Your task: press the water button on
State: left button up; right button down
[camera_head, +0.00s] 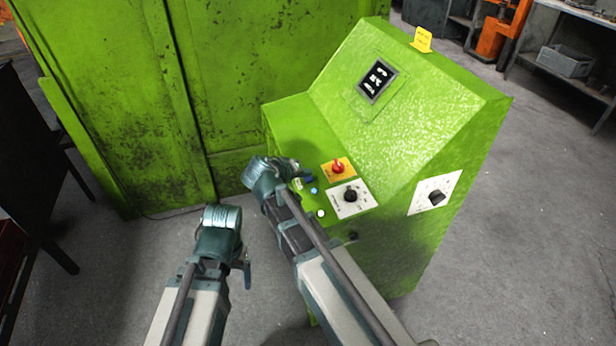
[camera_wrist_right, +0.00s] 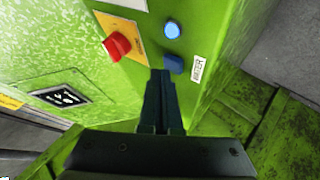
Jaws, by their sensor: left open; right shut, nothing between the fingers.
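A white label reading WATER (camera_wrist_right: 198,69) sits beside a dark blue button (camera_wrist_right: 174,63) in the right wrist view. In the head view this button (camera_head: 308,178) is partly hidden by my right arm. A brighter blue button (camera_wrist_right: 172,29) is near it, also visible in the head view (camera_head: 314,191). My right gripper (camera_wrist_right: 161,74) is shut and empty, its fingertips right at the dark blue button; I cannot tell whether they touch it. In the head view my right wrist covers most of that gripper. My left gripper (camera_head: 247,268) is open, low and away from the panel.
The green console (camera_head: 410,130) carries a red knob (camera_head: 338,168) on a yellow plate, a black dial (camera_head: 351,196) on a white plate and a white button (camera_head: 320,213). A dark switch (camera_head: 437,197) is on its right side.

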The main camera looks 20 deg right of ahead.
aim_at(302, 186)
jog(key=r+p, duration=0.4)
jog(key=a+r+p, duration=0.1)
jog(key=r+p, duration=0.1)
dwell(0.4)
jog(key=shift+s, duration=0.15)
jog(key=s+a+n+g+y+p, duration=0.1)
jog(key=s+a+g+y+p, duration=0.2)
jog(key=s, duration=0.8)
jog(key=s+a+r+n+g+y+p, duration=0.1)
jog(key=s+a+n+g+y+p, duration=0.1)
jog(key=s+a+p, duration=0.4)
jog(key=s+a+g+y, duration=0.1)
jog(key=s+a+y, duration=0.1)
jog(key=s, duration=0.3)
jog(key=shift+s+a+n+g+p, duration=0.3)
jog(key=shift+s+a+g+p, duration=0.1)
jog(key=shift+a, duration=0.15)
jog(key=shift+r, duration=0.1)
dwell(0.3)
